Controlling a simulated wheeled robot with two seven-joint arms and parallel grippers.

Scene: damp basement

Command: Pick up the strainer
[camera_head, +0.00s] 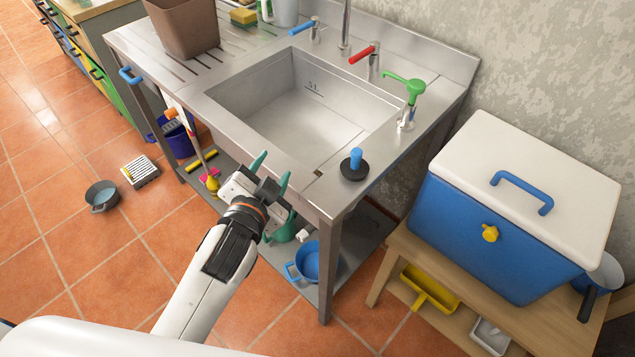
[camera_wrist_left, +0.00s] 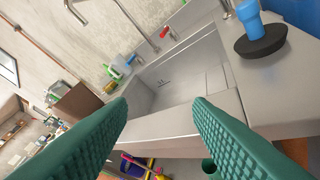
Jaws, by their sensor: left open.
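The likely strainer is a flat black disc with an upright blue knob (camera_head: 354,166). It sits on the steel rim at the front right corner of the sink (camera_head: 235,123). In the left wrist view the black disc (camera_wrist_left: 262,44) shows at the upper right, beyond and to the right of the fingers. My left gripper (camera_head: 271,171) has teal fingers and is open, with nothing between them. It is at the front edge of the sink unit, left of the disc and apart from it. In the left wrist view the gripper (camera_wrist_left: 158,108) faces the basin. My right gripper is out of view.
A brown bin (camera_head: 186,28) stands on the drainboard. A blue and white cooler (camera_head: 510,205) stands to the right on a wooden bench. A blue pot (camera_head: 308,262) sits on the lower shelf.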

